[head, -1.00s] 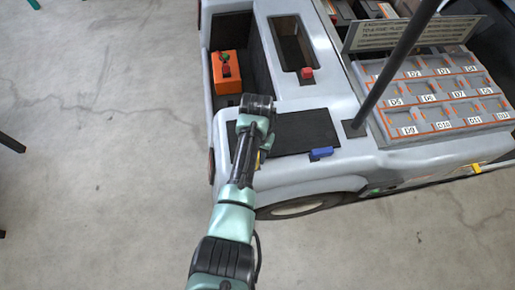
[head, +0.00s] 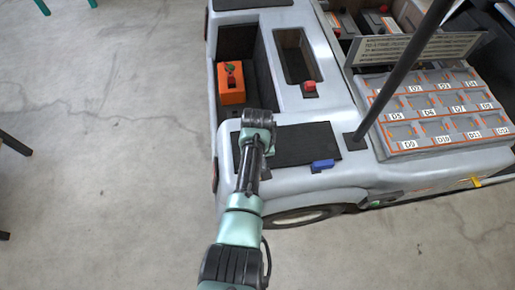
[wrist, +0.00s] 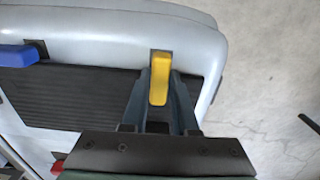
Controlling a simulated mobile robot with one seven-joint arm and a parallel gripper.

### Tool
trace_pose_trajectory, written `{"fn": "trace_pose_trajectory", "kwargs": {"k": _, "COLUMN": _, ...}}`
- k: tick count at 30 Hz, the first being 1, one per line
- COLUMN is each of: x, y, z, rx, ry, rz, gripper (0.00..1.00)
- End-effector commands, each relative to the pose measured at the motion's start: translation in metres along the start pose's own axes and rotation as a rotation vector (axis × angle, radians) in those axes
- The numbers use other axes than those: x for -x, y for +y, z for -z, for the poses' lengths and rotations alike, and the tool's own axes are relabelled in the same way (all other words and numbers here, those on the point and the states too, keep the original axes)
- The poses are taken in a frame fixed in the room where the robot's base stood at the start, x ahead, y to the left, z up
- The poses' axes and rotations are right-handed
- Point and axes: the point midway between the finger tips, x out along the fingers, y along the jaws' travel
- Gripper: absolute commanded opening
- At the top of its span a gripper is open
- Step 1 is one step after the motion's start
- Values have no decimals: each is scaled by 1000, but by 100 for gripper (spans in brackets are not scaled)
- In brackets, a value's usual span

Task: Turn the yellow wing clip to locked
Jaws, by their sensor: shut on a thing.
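The yellow wing clip (wrist: 159,82) stands in the wrist view by the edge of the black ribbed panel on the cart's pale body. Its long side runs up and down that picture, and a small dark plate shows behind its far end. My gripper (wrist: 163,88) is shut on the clip, one finger on each side of it. In the head view my arm's end covers the gripper and I cannot make out the clip. I cannot tell from these frames which clip position counts as locked.
A blue clip (wrist: 18,55) sits farther along the panel's edge; it also shows in the head view (head: 322,165). An orange box (head: 231,92) lies in a cart recess. A dark post (head: 395,75) rises right of the panel. Open floor (head: 100,130) lies left.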

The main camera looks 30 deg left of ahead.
Motion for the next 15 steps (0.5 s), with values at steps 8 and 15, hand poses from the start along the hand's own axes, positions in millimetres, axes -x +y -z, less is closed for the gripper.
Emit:
{"fn": "trace_pose_trajectory", "kwargs": {"k": 8, "x": 1, "y": 0, "z": 1, "rx": 7, "ry": 2, "rz": -2, "gripper": 0}}
{"fn": "trace_pose_trajectory", "kwargs": {"k": 15, "x": 1, "y": 0, "z": 1, "rx": 7, "ry": 2, "rz": -2, "gripper": 53}}
